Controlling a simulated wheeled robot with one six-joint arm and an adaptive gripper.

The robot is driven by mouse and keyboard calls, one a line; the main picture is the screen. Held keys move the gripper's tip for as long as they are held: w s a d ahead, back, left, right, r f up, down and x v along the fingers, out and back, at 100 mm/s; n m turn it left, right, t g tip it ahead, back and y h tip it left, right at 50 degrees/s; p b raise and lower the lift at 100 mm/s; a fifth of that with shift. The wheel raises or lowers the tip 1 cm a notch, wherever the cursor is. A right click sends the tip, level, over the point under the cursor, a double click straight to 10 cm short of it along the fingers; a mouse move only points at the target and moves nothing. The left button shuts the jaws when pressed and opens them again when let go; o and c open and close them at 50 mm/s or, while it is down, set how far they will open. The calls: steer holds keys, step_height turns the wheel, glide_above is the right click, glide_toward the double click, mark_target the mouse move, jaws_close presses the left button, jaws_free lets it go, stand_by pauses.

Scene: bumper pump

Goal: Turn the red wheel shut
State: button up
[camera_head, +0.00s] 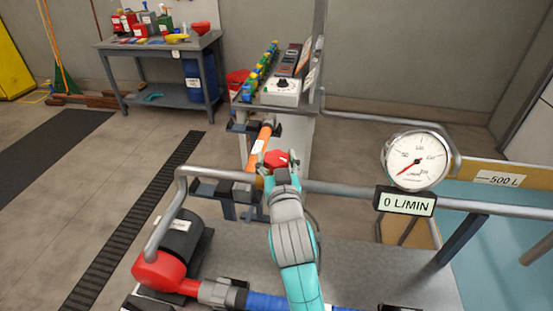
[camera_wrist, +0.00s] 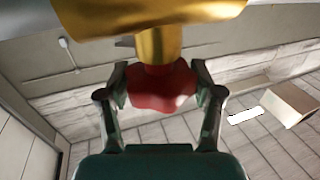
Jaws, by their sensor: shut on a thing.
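The red wheel (camera_head: 277,158) sits on the pipe at the middle of the head view, just beyond my gripper (camera_head: 276,167). In the wrist view the red wheel (camera_wrist: 162,87) hangs on a brass stem (camera_wrist: 158,43) between the two fingers. My gripper (camera_wrist: 161,98) is shut on the wheel, with one finger on each side of it. The wheel's far side is hidden. The round gauge (camera_head: 417,160) has a red needle pointing to the lower left, and the display (camera_head: 405,202) below it reads 0 L/MIN.
A grey pipe rail (camera_head: 345,189) runs across in front of me. A red and black pump (camera_head: 160,270) stands at the lower left, and an orange pipe (camera_head: 259,145) lies beside the wheel. A blue tank marked 500 L (camera_head: 505,235) is at the right. A workbench (camera_head: 150,45) stands at the back.

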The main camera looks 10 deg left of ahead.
steer(key=m+h, duration=0.3)
steer(key=h, duration=0.1)
steer(key=m+h, duration=0.3)
steer(key=h, duration=0.2)
steer(key=shift+a+h, duration=0.15)
steer(key=shift+h, duration=0.15)
steer(key=m+g+h, duration=0.1)
steer(key=m+h, duration=0.1)
steer(key=h, duration=0.1)
steer(key=m+g+h, duration=0.1)
steer(key=m+h, duration=0.1)
steer(key=h, duration=0.1)
steer(key=shift+g, duration=0.4)
steer(key=shift+f+m+g+h, duration=0.1)
steer(key=shift+m+g+h, duration=0.9)
steer(key=shift+m+h, duration=0.2)
steer(key=shift+g, duration=0.3)
steer(key=o, duration=1.1)
steer(key=shift+o, duration=0.2)
steer(key=v, duration=1.1)
steer(key=shift+s+a, duration=0.25)
steer(key=shift+f, duration=0.15)
